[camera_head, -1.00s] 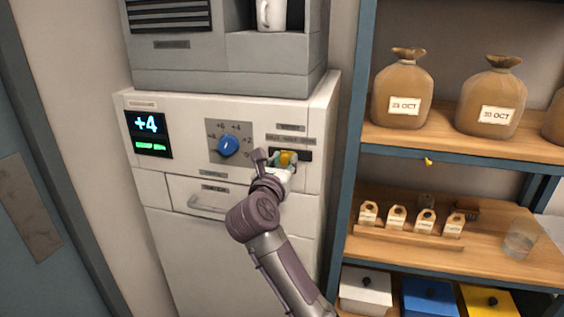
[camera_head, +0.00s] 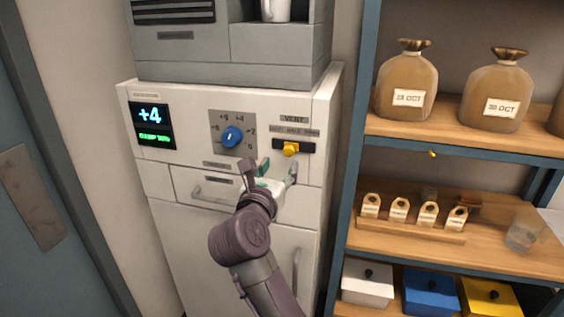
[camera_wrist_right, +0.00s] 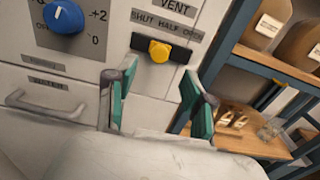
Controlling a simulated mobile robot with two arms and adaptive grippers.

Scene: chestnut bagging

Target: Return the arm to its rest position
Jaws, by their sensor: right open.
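My right gripper (camera_head: 277,172) is open and empty in front of the white machine (camera_head: 210,245). Its two green-padded fingers also show in the wrist view (camera_wrist_right: 157,105), spread apart with nothing between them. The yellow vent knob (camera_head: 290,149) sits on a dark slot in the panel, just above and beyond the fingertips and apart from them; it also shows in the wrist view (camera_wrist_right: 159,51). The blue dial (camera_head: 232,137) is to its left. A display (camera_head: 152,126) reads +4 with a green line below. My left gripper is not in view.
A drawer handle (camera_head: 211,192) sticks out left of my gripper. A grey unit with a white mug (camera_head: 277,10) is above.

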